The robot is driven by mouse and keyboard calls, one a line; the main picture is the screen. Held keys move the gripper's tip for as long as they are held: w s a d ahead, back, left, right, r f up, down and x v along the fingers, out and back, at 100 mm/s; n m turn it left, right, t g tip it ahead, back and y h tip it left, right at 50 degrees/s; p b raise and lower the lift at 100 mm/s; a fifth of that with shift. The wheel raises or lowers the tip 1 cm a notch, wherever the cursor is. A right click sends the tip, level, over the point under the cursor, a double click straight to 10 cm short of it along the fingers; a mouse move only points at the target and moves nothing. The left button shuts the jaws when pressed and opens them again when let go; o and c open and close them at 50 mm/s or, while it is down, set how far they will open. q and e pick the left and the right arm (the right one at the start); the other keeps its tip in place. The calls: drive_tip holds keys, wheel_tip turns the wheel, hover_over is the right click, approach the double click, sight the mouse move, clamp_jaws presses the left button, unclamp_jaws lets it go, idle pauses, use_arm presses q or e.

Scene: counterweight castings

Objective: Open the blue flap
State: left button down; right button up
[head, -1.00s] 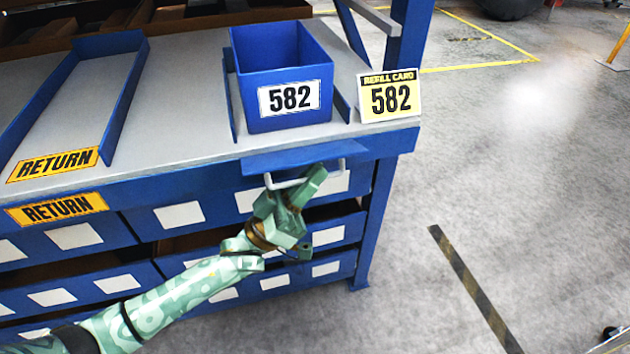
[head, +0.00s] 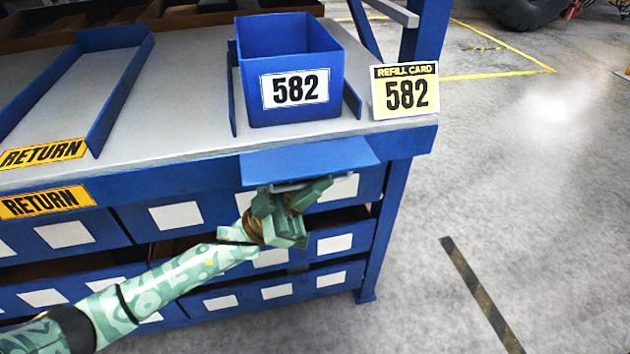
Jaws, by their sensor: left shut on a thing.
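The blue flap (head: 308,160) is on the front edge of the bench, below the bin marked 582. It is tilted outward, and its broad face shows from above. A light handle (head: 288,187) shows in part at its lower edge. My left gripper (head: 290,198) is at this handle, under the flap's outer edge, and is shut on it. The fingers hide most of the handle. My right gripper is not in view.
A blue bin (head: 290,75) labelled 582 stands on the bench above the flap, with a refill card (head: 405,92) to its right. A RETURN lane (head: 70,100) lies at left. Labelled drawers (head: 180,215) are below. Open floor (head: 540,200) lies at right.

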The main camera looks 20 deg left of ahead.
use_arm(q)
drive_tip(key=c, duration=1.5)
unclamp_jaws()
drive_tip(key=shift+r, duration=0.1)
drive_tip(key=shift+c, duration=0.2)
drive_tip(key=b+v, duration=0.1)
drive_tip(key=v, duration=1.5)
drive_tip(key=shift+f, duration=0.25)
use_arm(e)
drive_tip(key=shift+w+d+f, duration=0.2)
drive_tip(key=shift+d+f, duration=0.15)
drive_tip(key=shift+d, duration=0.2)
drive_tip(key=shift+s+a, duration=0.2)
